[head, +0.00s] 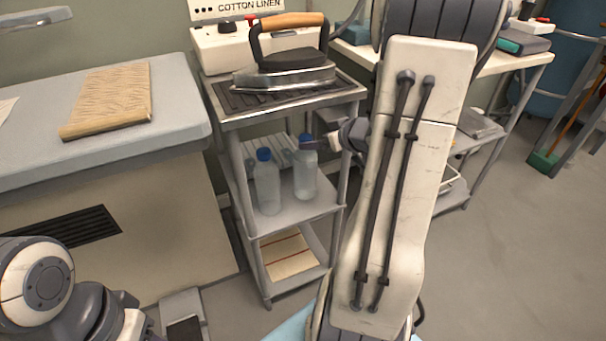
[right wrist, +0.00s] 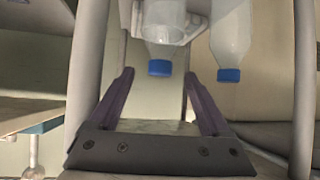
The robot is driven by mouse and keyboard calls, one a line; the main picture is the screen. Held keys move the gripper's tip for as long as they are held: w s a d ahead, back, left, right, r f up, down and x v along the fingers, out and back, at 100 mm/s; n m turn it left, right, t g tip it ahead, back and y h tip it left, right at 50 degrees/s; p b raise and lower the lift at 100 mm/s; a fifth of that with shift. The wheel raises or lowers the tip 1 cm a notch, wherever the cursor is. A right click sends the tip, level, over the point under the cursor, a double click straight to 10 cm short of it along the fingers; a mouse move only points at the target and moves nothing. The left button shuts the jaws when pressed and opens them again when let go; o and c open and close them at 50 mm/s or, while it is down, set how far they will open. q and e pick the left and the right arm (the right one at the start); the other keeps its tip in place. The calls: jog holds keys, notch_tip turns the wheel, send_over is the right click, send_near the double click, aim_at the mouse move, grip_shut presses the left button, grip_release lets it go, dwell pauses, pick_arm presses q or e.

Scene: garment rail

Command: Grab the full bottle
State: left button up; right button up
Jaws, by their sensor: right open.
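Two clear plastic bottles with blue caps stand upright on the middle shelf of the grey cart: a left bottle (head: 267,187) and a right bottle (head: 305,172). I cannot tell clearly how full each one is. My right gripper (head: 316,144) reaches in from the right at the height of the right bottle's cap, close to it. In the right wrist view the picture is upside down. There my open right gripper (right wrist: 158,76) has one bottle (right wrist: 164,22) ahead between its fingertips and the other bottle (right wrist: 231,38) beside it. My left gripper is out of view.
The cart (head: 240,120) has narrow posts and an iron (head: 290,60) on its top. A folded cloth (head: 283,255) lies on its lowest shelf. An ironing table (head: 170,110) stands left, a workbench (head: 520,65) behind right.

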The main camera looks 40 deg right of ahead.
aim_at(308, 138)
jog(key=shift+w, duration=0.3)
jog(key=b+x, duration=0.2)
jog(key=x, duration=0.3)
jog(key=shift+r, duration=0.1)
jog(key=shift+w+b, duration=0.35)
jog(key=shift+w, duration=0.1)
grip_shut()
dwell(0.7)
